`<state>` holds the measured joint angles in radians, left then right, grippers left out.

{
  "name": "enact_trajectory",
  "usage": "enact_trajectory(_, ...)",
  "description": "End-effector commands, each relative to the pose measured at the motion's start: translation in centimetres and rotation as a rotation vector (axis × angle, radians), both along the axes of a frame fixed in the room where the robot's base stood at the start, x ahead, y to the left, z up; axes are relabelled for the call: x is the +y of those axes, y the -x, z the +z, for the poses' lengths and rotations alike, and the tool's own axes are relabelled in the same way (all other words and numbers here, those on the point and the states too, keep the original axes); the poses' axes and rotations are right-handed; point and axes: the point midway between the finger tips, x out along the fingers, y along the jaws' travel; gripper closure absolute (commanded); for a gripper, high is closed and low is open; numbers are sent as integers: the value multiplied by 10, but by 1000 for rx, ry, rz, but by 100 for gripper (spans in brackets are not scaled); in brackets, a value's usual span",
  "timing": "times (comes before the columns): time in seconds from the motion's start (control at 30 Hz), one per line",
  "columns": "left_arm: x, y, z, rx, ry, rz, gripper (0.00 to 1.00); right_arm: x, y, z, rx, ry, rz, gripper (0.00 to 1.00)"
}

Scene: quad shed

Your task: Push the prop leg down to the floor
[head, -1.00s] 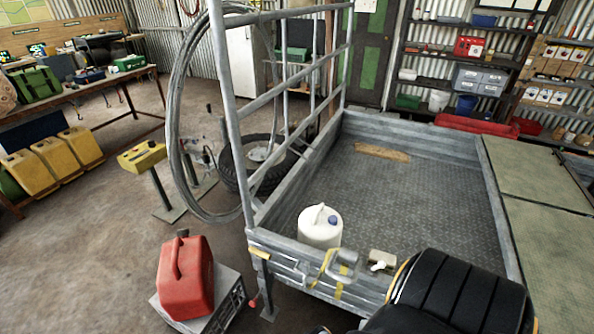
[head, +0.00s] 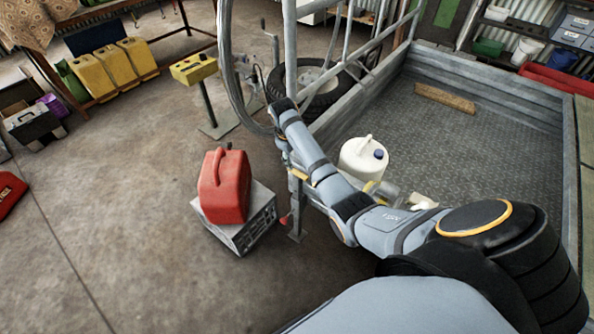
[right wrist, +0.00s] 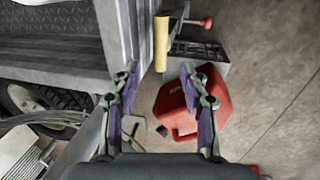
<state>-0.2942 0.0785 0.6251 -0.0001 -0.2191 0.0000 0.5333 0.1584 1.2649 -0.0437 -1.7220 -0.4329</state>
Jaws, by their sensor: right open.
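The prop leg (head: 296,205) is a grey metal post with a red knob, at the trailer's near left corner. In the head view it stands upright beside the crate, partly behind my right arm. In the right wrist view the leg (right wrist: 178,28) and its red knob show at the top, beyond my fingertips. My right gripper (head: 283,150) is at the trailer's left side, past the leg's corner; it looks small and partly hidden in the head view. In the right wrist view its two fingers (right wrist: 158,75) are apart with nothing between them. My left gripper is not seen.
A red jerry can (head: 224,187) stands on a grey crate (head: 240,228) just left of the leg. The trailer (head: 480,120) holds a white container (head: 363,158). A spare wheel (head: 308,85) and yellow-topped stand (head: 194,68) are behind.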

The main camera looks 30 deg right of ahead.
Motion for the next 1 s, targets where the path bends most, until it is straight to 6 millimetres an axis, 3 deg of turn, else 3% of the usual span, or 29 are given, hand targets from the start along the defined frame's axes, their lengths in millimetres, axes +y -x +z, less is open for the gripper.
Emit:
enact_trajectory(0.2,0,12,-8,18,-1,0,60,-9,-2,-50,4,-1,-1,55)
enact_trajectory(0.4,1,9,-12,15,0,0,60,-14,-4,-79,2,0,0,55)
enact_trajectory(0.77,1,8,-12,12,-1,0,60,-16,-5,-86,0,-1,-1,55)
enact_trajectory(1.0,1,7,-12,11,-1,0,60,-16,-5,-86,0,-1,-1,86)
